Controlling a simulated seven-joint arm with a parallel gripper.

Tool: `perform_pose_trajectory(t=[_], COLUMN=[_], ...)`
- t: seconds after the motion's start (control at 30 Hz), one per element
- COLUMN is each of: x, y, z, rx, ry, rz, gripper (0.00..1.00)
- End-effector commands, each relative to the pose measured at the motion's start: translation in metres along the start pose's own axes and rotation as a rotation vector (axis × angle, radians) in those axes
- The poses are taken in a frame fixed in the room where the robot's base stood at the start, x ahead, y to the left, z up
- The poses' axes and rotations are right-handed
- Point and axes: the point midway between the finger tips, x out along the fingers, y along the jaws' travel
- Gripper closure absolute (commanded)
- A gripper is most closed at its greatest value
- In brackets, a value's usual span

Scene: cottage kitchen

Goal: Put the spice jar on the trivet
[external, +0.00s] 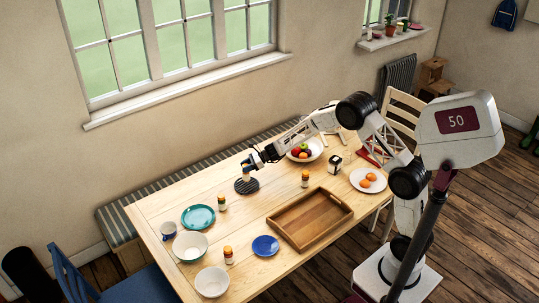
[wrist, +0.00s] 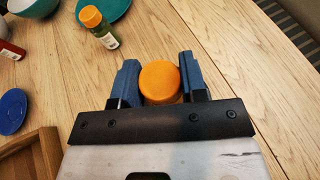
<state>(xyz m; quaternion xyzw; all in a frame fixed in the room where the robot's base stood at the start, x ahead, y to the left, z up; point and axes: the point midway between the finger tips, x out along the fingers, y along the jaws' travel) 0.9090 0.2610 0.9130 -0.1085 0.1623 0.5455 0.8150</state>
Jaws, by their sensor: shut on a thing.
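My gripper (external: 249,164) is shut on a spice jar with an orange lid (wrist: 159,82); the lid shows between the two blue fingers (wrist: 156,84) in the wrist view. In the external view the held spice jar (external: 247,175) hangs upright below the fingers, over the dark round trivet (external: 247,187). From this angle I cannot tell whether the jar touches the trivet or is a little above it. The trivet does not show in the wrist view.
Other orange-lidded jars stand at the left (external: 222,204), front (external: 228,256) and right (external: 305,180). A teal plate (external: 198,217), blue plate (external: 265,246), bowls and a mug are on the table's left half. A wooden tray (external: 325,202), fruit bowl and egg plate are to the right.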

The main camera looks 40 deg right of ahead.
Motion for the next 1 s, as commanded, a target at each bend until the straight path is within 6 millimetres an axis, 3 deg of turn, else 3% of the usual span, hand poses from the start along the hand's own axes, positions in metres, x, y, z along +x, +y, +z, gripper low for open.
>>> perform_pose_trajectory(t=[0.37,0.73,1.0], x=[0.001,0.013,0.014], y=[-0.001,-0.001,-0.001], z=[-0.001,-0.030,-0.032], rx=[0.000,0.001,0.000], ry=[0.000,0.000,-0.001], rz=[0.000,0.000,0.000], gripper=[1.00,1.00,1.00])
